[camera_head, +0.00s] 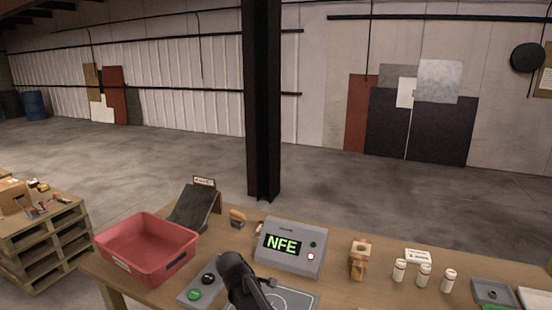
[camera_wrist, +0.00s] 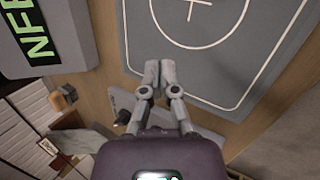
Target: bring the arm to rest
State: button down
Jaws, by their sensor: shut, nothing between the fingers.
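My gripper (camera_wrist: 151,75) is shut and empty in the wrist view. Its fingertips sit together over the lower edge of a grey pad (camera_wrist: 215,65) with white line markings, and I cannot tell how high above it. In the head view my dark arm end (camera_head: 238,275) stands over the table front, in front of the detector box (camera_head: 291,248). The fingertips are hard to make out in the head view.
A red bin (camera_head: 150,247) stands at the table's left, beside a dark ramp (camera_head: 195,206). A control box with green and black buttons (camera_head: 194,294) is left of my arm. A wooden figure (camera_head: 359,259), several white bottles (camera_head: 424,275) and a grey tray (camera_head: 492,293) stand to the right.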

jog(key=s+d+m+g, duration=0.1)
jog(key=s+d+m, duration=0.1)
jog(key=d, duration=0.2)
jog(key=s+d+f+m, duration=0.1)
jog(key=s+d+m, duration=0.1)
jog(key=d, duration=0.3)
jog(key=s+d+m+g+y, duration=0.1)
jog(key=s+d+m, duration=0.1)
jog(key=d, duration=0.2)
jog(key=shift+d+f+m+g, duration=0.2)
jog(key=shift+f+m+g, duration=0.1)
jog(key=shift+m, duration=0.1)
jog(key=s+d+m, duration=0.2)
jog(key=s+d, duration=0.1)
jog(key=s+d+m+g+y, duration=0.1)
jog(key=s+d+m, duration=0.2)
jog(key=d, duration=0.1)
jog(key=s+d+m+g+y, duration=0.1)
jog(key=s+d+m, duration=0.2)
jog(key=shift+s+d+f, duration=0.2)
jog(key=shift+d+f, duration=0.15)
jog(key=shift+f, duration=0.05)
